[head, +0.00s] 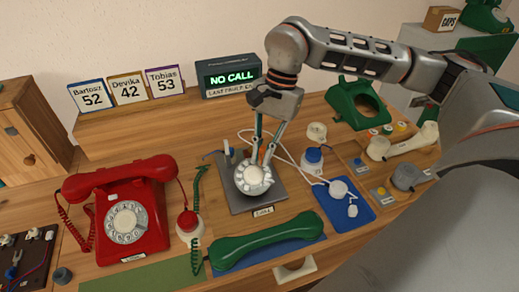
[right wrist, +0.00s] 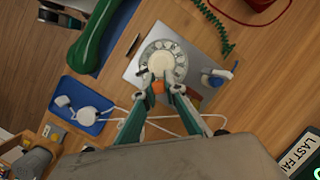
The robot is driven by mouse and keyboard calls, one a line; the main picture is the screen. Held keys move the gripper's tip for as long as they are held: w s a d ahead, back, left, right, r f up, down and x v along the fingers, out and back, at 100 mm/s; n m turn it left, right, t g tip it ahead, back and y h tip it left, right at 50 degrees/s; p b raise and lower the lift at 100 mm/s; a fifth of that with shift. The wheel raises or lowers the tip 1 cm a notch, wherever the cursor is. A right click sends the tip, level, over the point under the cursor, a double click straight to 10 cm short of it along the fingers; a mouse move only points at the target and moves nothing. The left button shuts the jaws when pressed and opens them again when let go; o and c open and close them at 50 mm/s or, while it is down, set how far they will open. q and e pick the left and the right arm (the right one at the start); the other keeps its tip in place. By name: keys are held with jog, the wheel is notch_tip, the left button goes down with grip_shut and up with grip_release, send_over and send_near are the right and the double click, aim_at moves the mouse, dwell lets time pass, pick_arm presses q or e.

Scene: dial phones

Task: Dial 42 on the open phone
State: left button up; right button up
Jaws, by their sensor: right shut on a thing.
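The open phone shows as a white rotary dial (head: 253,178) on a grey plate (head: 238,204) on the wooden bench. The dial also shows in the right wrist view (right wrist: 165,58). My right gripper (head: 264,163) comes down from above with its tips at the dial's edge. In the right wrist view its fingertips (right wrist: 163,86) close around a small orange piece (right wrist: 158,88) against the dial; what this piece belongs to is unclear. The fingers hide part of the dial. A display (head: 232,80) behind reads "NO CALL". My left gripper is out of view.
A red rotary phone (head: 128,215) stands left. A green handset (head: 265,240) lies in front on a blue mat. A blue tray (head: 346,211) and green shell (head: 357,104) are to the right. Name cards stand behind; Devika's (head: 127,90) reads 42. White cables cross beside the plate.

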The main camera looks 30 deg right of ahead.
jog(key=shift+s, duration=0.2)
jog(key=shift+s+d+f, duration=0.15)
jog(key=shift+s+f, duration=0.05)
jog(key=shift+s, duration=0.2)
dwell(0.4)
jog(key=shift+s+f, duration=0.25)
jog(key=shift+s, duration=0.3)
